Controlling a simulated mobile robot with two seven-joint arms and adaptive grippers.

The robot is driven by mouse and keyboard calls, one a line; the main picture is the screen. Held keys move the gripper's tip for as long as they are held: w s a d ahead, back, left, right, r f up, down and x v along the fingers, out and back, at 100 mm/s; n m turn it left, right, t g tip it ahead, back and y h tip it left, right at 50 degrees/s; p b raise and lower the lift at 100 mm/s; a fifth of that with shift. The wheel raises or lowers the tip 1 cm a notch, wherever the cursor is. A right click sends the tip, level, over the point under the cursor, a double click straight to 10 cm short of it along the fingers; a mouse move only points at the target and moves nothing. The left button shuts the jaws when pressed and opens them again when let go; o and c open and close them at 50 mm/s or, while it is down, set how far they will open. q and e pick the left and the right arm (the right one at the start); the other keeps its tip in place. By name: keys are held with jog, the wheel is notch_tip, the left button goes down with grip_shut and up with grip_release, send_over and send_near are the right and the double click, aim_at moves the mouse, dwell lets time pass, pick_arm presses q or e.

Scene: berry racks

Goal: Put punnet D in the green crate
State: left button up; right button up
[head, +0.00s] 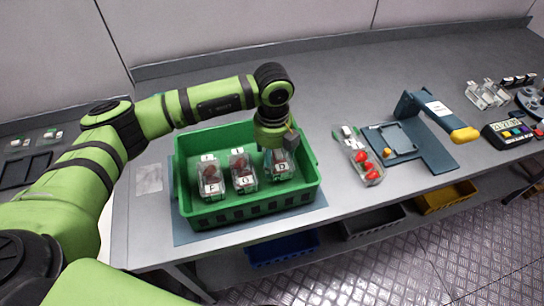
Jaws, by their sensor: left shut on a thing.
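Punnet D (282,171) is a small clear punnet with a white label marked D. It is within the right part of the green crate (255,208); whether it touches the crate floor I cannot tell. My left gripper (280,152) reaches down into the crate from above and is shut on punnet D. The gripper and wrist hide the top of the punnet. Punnet F (210,180) and punnet G (243,174), both with red berries, stand in the crate to the left of punnet D. My right gripper is not in view.
The crate stands on a blue-grey mat (186,232) on the grey bench. A long punnet with red berries (371,168) lies right of the crate. Beyond it is a blue stand with a yellow-tipped arm (435,115). Blue, grey and yellow bins sit below the bench.

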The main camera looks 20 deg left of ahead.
aim_at(273, 156)
pick_arm(q)
jog(key=shift+f, duration=1)
jog(key=shift+f, duration=0.15)
jog(key=o, duration=1.2)
jog(key=shift+c, duration=0.2)
jog(key=shift+r, duration=0.35)
notch_tip(273, 156, up, 10)
jog(key=b, duration=0.3)
jog(key=shift+r+b, duration=0.2)
jog(key=shift+b, duration=0.15)
jog(key=shift+r, duration=0.7)
